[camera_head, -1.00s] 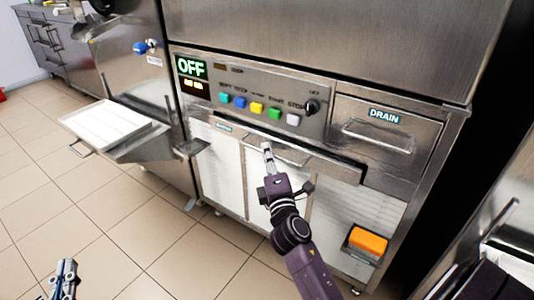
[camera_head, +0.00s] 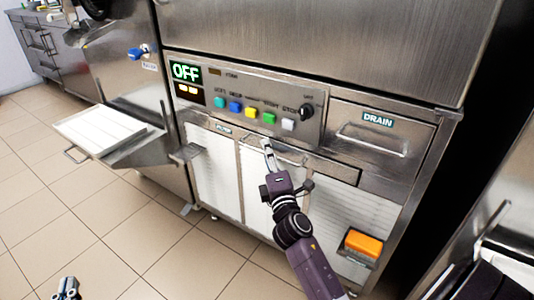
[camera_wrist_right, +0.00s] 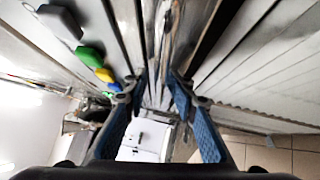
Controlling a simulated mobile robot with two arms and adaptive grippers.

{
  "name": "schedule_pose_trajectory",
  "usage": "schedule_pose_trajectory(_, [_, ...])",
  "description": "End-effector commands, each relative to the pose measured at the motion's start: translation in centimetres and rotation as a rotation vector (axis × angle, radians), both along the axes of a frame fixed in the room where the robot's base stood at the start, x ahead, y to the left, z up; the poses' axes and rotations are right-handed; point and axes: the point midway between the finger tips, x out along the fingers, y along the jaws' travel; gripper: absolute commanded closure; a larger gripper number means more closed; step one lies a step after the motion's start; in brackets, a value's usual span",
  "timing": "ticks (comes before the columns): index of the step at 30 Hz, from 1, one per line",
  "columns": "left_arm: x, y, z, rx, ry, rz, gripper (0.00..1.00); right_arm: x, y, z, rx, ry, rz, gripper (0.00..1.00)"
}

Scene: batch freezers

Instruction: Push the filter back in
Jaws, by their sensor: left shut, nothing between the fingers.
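A long, low metal drawer front (camera_head: 335,173) runs below the control panel, with a small label at its left end too blurred to read for certain; I take it as the filter. It appears to stand out from the machine front. My right gripper (camera_head: 267,147) is at its handle (camera_head: 290,158). In the right wrist view the fingers (camera_wrist_right: 157,80) are apart, with metal edges between and beyond them; I cannot tell whether they touch. My left gripper (camera_head: 66,288) is shut and empty, low over the floor at the bottom left, partly cut off.
The control panel (camera_head: 258,97) shows OFF above coloured buttons and a knob. A DRAIN drawer (camera_head: 370,140) is to the right. White panels and an orange block (camera_head: 363,243) in a recess are below. A white tray (camera_head: 105,128) juts out at left. Tiled floor is clear in front.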

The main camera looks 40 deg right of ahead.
Motion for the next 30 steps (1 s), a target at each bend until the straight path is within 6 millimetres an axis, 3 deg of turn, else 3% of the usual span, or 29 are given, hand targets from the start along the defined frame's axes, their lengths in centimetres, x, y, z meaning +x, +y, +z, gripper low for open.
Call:
schedule_pose_trajectory(8, [0.0,0.0,0.1,-0.001,-0.003,0.0,1.0,-0.5,0.2,-0.3,0.001,0.004,0.0,0.75])
schedule_pose_trajectory(21, [0.0,0.0,0.1,0.0,-0.002,0.0,1.0,-6.3,2.5,-1.1,0.003,0.002,-0.001,0.75])
schedule_pose_trajectory(30, [0.0,0.0,0.1,0.0,-0.002,0.0,1.0,-6.9,2.8,-1.1,-0.001,0.001,0.0,0.75])
